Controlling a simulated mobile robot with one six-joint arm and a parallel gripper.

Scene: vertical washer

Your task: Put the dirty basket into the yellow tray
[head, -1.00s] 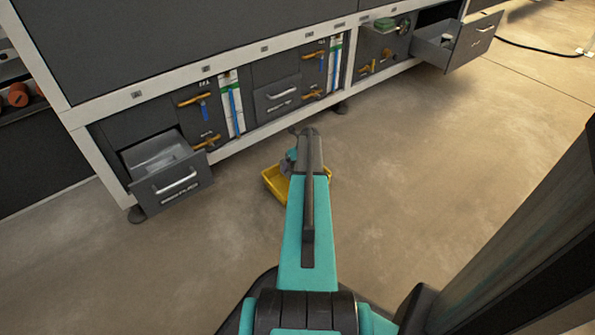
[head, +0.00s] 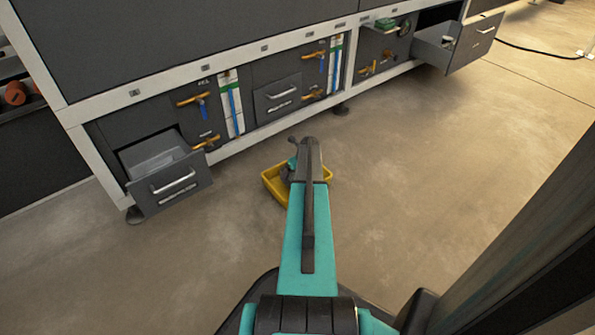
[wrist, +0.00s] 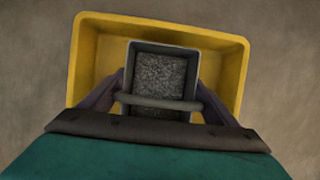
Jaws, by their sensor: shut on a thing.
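The yellow tray (head: 272,186) lies on the floor in front of the cabinet, partly hidden by my arm. In the wrist view its yellow wall (wrist: 90,60) surrounds the basket on the far and side parts. The dirty basket (wrist: 160,75) is a dark grey box with a speckled grey bottom and a bar handle across its near part. My gripper (wrist: 160,103) is shut on the basket at its handle, one finger on each side. The basket appears over the inside of the tray. I cannot tell whether it touches the tray floor.
The washer cabinet has an open, empty-looking drawer (head: 168,178) at left and another open drawer (head: 460,42) at right. Orange-handled valves (head: 195,98) line its front. The concrete floor (head: 420,170) right of the tray is clear. A black cable (head: 535,47) lies far right.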

